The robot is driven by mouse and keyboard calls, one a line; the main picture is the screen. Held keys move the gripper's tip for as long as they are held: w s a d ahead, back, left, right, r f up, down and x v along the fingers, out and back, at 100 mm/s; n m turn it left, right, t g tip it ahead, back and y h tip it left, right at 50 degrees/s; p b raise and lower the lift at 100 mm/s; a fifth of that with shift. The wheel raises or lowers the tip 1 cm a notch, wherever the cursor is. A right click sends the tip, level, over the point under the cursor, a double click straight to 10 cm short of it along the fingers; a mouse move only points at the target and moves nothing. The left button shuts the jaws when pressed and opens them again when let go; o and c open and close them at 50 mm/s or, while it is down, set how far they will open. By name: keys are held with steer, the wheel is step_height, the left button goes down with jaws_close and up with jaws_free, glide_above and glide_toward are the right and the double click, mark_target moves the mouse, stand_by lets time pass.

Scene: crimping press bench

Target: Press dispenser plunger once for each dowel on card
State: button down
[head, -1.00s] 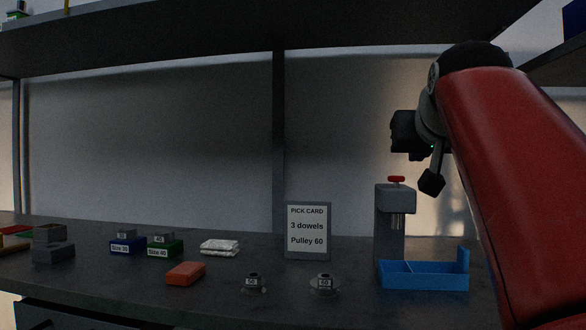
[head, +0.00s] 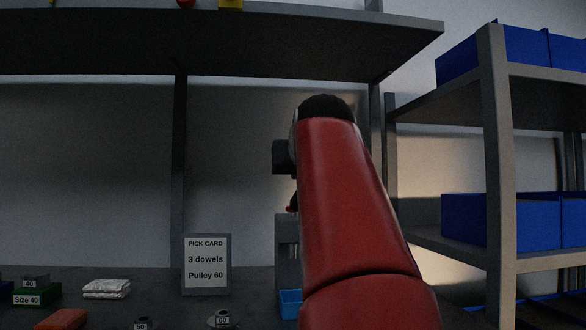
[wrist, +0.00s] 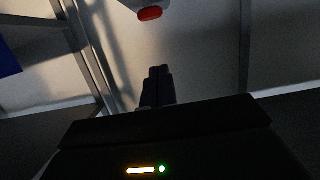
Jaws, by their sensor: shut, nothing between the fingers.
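The pick card (head: 207,262) reads "3 dowels" and "Pulley 60". The grey dispenser (head: 287,232) stands right of it, partly hidden behind my red arm. Its red plunger (head: 290,209) just shows at the arm's left edge. In the wrist view the plunger (wrist: 150,13) is at the top, beyond my fingertips. My gripper (wrist: 158,70) is shut and empty. In the head view a dark fingertip shows close to the plunger's top; I cannot tell whether they touch. A corner of the blue tray (head: 291,302) shows below the dispenser.
Two pulleys marked 60, one left (head: 141,323) and one right (head: 222,319), stand before the card. A green Size 40 box (head: 37,294), white packets (head: 106,289) and an orange block (head: 62,319) are left. A rack with blue bins (head: 463,219) stands right.

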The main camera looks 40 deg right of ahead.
mark_target(295, 218)
steer(key=x, duration=0.4)
steer(key=f, duration=0.1)
steer(key=f+b, duration=0.1)
steer(key=shift+w+d+f, duration=0.2)
steer(key=shift+w+f, duration=0.1)
steer(key=shift+f+b, duration=0.3)
steer(key=shift+f, duration=0.45)
steer(key=shift+f+b, duration=0.9)
steer(key=shift+f, duration=0.6)
step_height(295, 218, up, 5)
steer(key=p, duration=0.4)
steer(key=shift+s+a+r+p, duration=0.1)
steer(key=shift+r+p, duration=0.15)
steer(key=shift+p, duration=0.05)
steer(key=b+v, duration=0.1)
steer(key=v, duration=0.9)
